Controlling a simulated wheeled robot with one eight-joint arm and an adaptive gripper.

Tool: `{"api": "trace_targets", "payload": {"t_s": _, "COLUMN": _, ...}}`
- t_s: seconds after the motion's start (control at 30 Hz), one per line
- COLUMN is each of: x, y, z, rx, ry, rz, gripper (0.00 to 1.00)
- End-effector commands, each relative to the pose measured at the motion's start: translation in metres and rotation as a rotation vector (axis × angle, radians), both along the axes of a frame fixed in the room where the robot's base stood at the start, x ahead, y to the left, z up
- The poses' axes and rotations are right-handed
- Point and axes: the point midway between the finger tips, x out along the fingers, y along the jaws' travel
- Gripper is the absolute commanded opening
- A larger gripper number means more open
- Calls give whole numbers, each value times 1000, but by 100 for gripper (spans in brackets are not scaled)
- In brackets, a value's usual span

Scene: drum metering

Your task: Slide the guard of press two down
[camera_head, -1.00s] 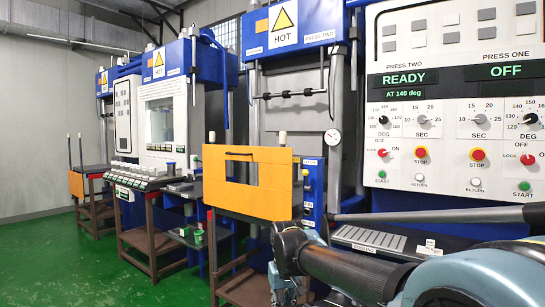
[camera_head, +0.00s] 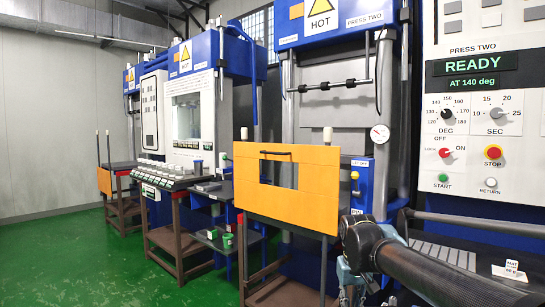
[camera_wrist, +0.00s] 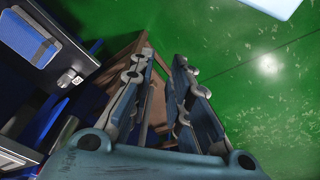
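Press two (camera_head: 362,22) stands in the middle of the head view, with a "HOT" sign on its blue top. An orange panel (camera_head: 315,211), which looks like its guard, stands upright in front of it between two white-capped posts. It sits high on them, with a dark handle bar (camera_head: 290,153) along its upper edge. My gripper (camera_wrist: 163,60) is open and empty in the wrist view, over green floor and a brown frame. In the head view my arm's end is at the lower right, right of the panel; its fingertips are not clear there.
The control panel (camera_head: 471,130) at the right reads "READY AT 140 deg" for press two. Green floor (camera_head: 90,270) is clear at the lower left.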

Motion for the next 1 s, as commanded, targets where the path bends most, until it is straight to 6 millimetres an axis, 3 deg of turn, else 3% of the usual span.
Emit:
{"api": "trace_targets", "payload": {"t_s": 0.27, "x": 59, "y": -10, "z": 79, "rx": -243, "ry": 29, "rz": 173, "gripper": 17}}
{"api": "trace_targets", "payload": {"t_s": 0.53, "x": 139, "y": 16, "z": 169, "rx": -529, "ry": -2, "rz": 340, "gripper": 17}}
{"api": "trace_targets", "payload": {"t_s": 0.77, "x": 206, "y": 76, "z": 247, "rx": -765, "ry": -82, "rz": 454, "gripper": 17}}
{"api": "trace_targets", "payload": {"t_s": 1.0, "x": 256, "y": 175, "z": 327, "rx": -995, "ry": -218, "rz": 543, "gripper": 17}}
